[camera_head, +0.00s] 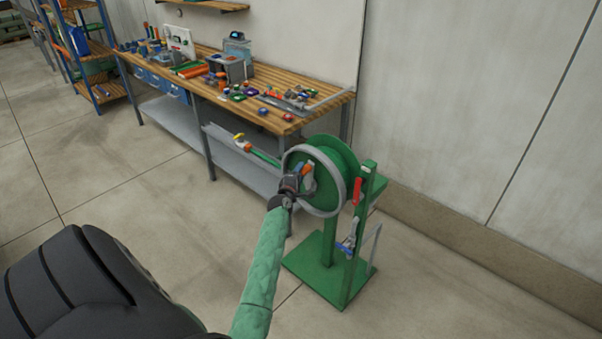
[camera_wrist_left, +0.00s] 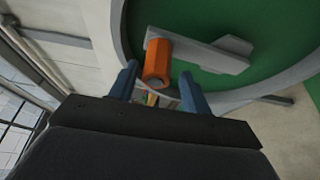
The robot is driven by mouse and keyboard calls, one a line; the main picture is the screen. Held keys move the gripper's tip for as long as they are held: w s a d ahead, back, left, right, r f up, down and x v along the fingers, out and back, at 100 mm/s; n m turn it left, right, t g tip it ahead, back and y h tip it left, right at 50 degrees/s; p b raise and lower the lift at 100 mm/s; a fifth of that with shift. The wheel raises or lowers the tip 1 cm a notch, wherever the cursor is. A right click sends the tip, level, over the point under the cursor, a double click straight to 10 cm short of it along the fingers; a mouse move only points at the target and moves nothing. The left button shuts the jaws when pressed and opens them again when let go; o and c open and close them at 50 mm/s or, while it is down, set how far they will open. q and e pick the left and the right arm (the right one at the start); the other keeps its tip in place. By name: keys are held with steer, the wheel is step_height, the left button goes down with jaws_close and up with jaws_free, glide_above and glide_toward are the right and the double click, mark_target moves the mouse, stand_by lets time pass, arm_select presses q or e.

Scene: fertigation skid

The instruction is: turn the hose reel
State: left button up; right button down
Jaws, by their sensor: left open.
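The hose reel (camera_head: 338,153) is a green drum with a grey rim on a green stand (camera_head: 330,245). In the left wrist view its green face (camera_wrist_left: 275,50) fills the upper right. A grey crank arm (camera_wrist_left: 215,55) on that face carries an orange handle (camera_wrist_left: 158,60). My left gripper (camera_head: 298,180) is at the front of the reel in the head view. In the wrist view the open blue fingers (camera_wrist_left: 160,85) stand either side of the handle's near end, with gaps visible. I cannot tell how deep the handle sits between them. My right gripper is not in view.
A wooden workbench (camera_head: 325,101) with many small parts stands behind and left of the reel. A shelf rack (camera_head: 110,92) is at the far left. A red-handled part (camera_head: 357,190) is on the stand's post. The wall is close behind; the floor at left is clear.

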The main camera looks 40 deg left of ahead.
arm_select(q)
steer(key=shift+b+v, duration=0.65)
steer(key=shift+v, duration=2.2)
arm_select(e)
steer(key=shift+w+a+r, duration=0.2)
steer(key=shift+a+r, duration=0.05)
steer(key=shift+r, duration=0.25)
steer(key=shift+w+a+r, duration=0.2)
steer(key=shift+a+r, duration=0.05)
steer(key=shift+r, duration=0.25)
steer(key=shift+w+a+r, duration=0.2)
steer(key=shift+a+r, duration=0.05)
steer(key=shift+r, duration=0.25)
arm_select(q)
steer(key=shift+c, duration=0.5)
